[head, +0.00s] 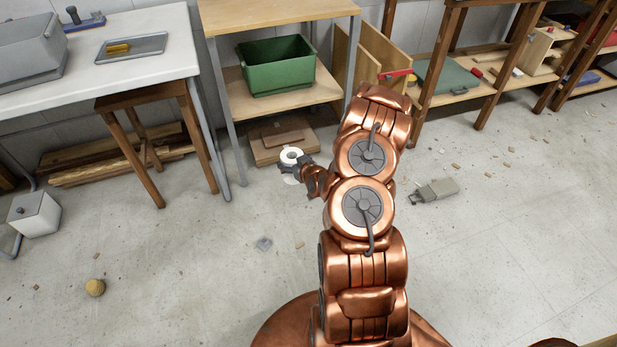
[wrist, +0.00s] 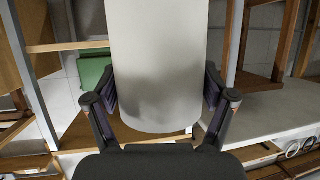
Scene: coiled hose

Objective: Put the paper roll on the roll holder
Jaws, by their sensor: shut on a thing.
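The white paper roll (head: 291,155) is held in my gripper (head: 293,167), above the floor in front of the shelf unit. In the head view its round end with a central hole faces up. In the wrist view the roll (wrist: 160,60) fills the middle, with a dark finger of my gripper (wrist: 160,92) against each side. A blue base with a dark upright piece (head: 73,15) stands at the back of the white table; it may be the roll holder, but it is too small to tell.
The white table (head: 150,55) also bears a grey bin (head: 28,50) and a metal tray (head: 132,46). A wooden stool (head: 150,95) stands at its front. The shelf unit holds a green crate (head: 277,66).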

